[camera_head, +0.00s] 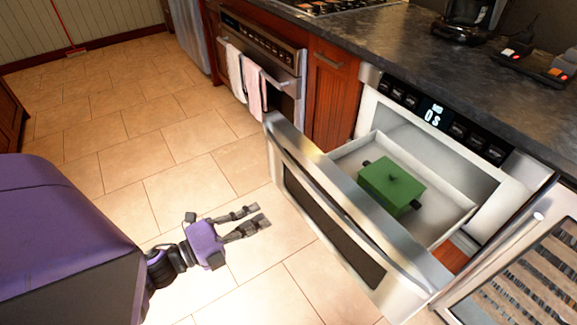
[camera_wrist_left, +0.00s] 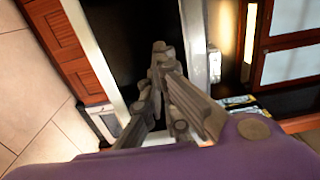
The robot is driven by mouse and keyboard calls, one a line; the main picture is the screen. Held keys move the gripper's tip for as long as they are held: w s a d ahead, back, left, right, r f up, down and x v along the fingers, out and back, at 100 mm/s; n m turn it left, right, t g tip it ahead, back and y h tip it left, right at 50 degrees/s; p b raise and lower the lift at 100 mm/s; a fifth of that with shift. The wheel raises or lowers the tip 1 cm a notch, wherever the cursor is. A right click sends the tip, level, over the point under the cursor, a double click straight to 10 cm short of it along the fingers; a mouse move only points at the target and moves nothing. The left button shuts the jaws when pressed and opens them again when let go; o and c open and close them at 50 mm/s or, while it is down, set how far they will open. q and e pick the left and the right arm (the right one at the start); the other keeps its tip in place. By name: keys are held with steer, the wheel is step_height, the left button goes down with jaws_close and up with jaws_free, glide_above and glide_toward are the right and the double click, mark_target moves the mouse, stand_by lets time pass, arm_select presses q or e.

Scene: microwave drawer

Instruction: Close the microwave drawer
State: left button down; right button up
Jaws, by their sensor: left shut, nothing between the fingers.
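The microwave drawer (camera_head: 350,215) is pulled out from the silver microwave (camera_head: 440,135) under the counter. Its steel front with a long bar handle and dark window faces the floor side. My right gripper is not in view.
An oven (camera_head: 265,65) with two hanging towels and a wooden cabinet (camera_head: 330,95) stand left of the microwave. A glass-fronted unit (camera_head: 520,275) is at the lower right. The dark counter (camera_head: 400,50) runs above. Tiled floor (camera_head: 180,140) is clear in front.

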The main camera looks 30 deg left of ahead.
arm_select(q)
steer(key=x, duration=1.3)
steer(key=shift+w+p, duration=0.3)
steer(key=shift+p, duration=0.15)
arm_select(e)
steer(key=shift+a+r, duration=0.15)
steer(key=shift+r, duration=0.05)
arm_select(q)
steer(key=shift+w, duration=0.15)
